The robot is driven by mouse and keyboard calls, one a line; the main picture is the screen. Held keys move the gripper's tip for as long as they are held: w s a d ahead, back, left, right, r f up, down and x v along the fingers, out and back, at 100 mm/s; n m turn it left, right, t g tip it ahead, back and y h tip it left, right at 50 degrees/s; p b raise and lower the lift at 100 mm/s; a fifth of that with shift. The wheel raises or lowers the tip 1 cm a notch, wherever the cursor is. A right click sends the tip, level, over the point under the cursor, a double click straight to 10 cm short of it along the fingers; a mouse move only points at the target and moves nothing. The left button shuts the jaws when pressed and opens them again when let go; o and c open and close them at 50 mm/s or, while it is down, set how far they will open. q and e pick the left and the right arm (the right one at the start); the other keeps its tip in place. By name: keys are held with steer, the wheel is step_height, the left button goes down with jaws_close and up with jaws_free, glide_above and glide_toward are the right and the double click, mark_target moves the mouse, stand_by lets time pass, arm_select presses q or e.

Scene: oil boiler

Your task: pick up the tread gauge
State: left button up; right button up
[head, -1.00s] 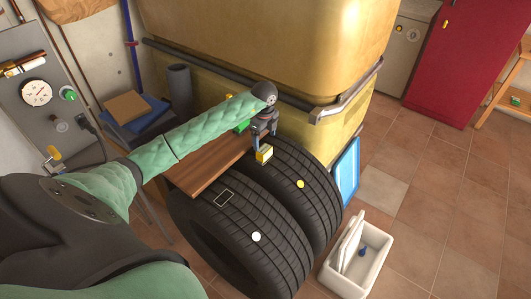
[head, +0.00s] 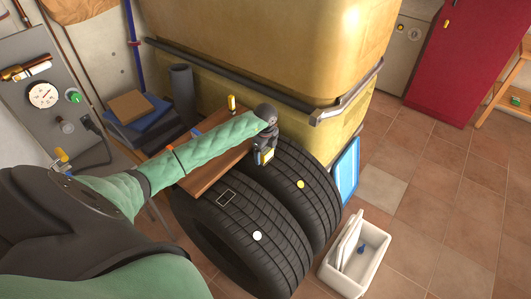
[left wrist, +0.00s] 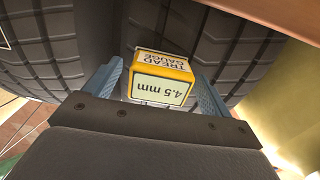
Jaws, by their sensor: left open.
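The tread gauge (left wrist: 161,82) is a small yellow block with pale labels reading "TREAD GAUGE" and "4.5 mm". In the left wrist view it lies between the two blue-grey fingers of my left gripper (left wrist: 160,90), close to both. In the head view the gauge (head: 267,154) sits at the top of the far tyre, beside the wooden board, partly hidden by my left gripper (head: 264,155). The gripper is open around it, pointing down. I cannot tell whether either finger touches it. My right gripper is in neither view.
Two black tyres (head: 235,213) stand side by side, with a white dot and a yellow dot on their treads. A wooden board (head: 205,178) lies behind them. A large yellow tank (head: 265,50) rises close behind. A white tub (head: 352,262) stands on the tiled floor at right.

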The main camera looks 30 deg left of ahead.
arm_select(q)
steer(key=shift+f, duration=0.2)
steer(key=c, duration=1.2)
steer(key=shift+r, duration=0.15)
